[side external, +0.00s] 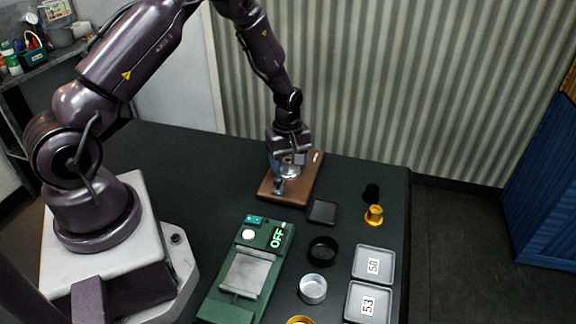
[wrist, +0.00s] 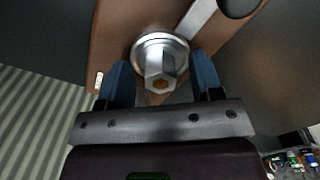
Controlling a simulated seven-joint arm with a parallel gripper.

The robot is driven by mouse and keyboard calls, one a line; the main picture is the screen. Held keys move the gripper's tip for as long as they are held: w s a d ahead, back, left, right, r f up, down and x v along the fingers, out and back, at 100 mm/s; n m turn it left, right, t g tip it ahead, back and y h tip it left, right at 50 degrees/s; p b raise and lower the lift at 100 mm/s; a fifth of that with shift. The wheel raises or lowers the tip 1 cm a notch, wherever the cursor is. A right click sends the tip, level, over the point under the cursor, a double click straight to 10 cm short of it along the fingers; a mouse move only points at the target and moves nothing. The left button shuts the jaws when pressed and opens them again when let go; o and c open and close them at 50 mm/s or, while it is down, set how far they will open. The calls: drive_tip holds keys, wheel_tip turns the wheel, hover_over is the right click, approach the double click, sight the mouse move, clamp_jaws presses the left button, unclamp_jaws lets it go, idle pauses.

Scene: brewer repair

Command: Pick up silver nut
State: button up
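A silver hexagonal nut with an orange-brown centre (wrist: 160,76) shows in the wrist view, against a round silver part (wrist: 158,44) over the brown wooden board. My gripper (wrist: 161,62) is open, with one blue finger on each side of the nut and a visible gap to both. In the side view my gripper (side external: 288,157) points down over the brown board (side external: 304,184), close above round silver metal (side external: 290,171). The nut itself is too small to make out clearly there. I cannot tell the exact height of the fingertips against the nut.
A green device marked OFF (side external: 270,265) stands in front of the board. Right of it are a black square (side external: 322,212), a black ring (side external: 322,250), a silver cup (side external: 313,289), a gold part (side external: 374,215) and grey numbered trays (side external: 373,263). A corrugated wall (side external: 400,90) stands behind.

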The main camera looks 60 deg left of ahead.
drive_tip(key=c, duration=1)
